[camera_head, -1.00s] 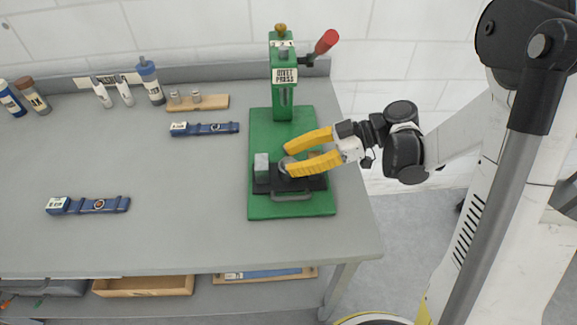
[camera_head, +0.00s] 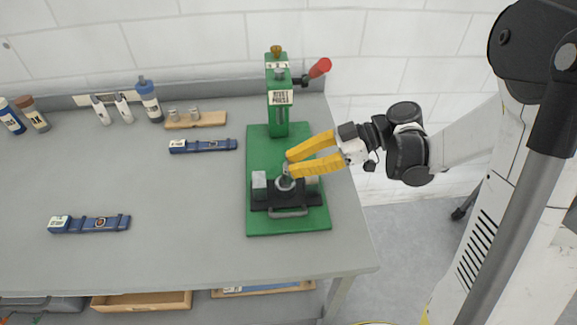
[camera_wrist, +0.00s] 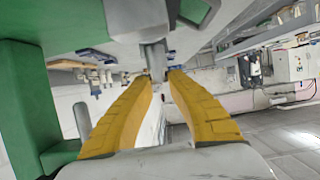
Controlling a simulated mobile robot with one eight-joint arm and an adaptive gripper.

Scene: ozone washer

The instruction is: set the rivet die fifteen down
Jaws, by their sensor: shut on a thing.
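My gripper (camera_head: 288,163) is over the green rivet press, its yellow fingers reaching in from the right. It is shut on a small grey cylindrical piece, taken as the rivet die (camera_head: 286,169); its number cannot be read. In the wrist view, the die (camera_wrist: 155,60) sits between the fingertips (camera_wrist: 160,74). The black fixture (camera_head: 262,198) on the green base has a round grey seat (camera_head: 285,184) just below the fingertips. Whether the die touches the seat cannot be told.
The press column (camera_head: 279,112) with its red-knobbed lever (camera_head: 320,67) stands just behind. A wooden holder (camera_head: 212,119) with small grey pieces is at the back. Blue tools (camera_head: 203,145) (camera_head: 90,224) and bottles (camera_head: 149,100) lie or stand left. The middle of the table is clear.

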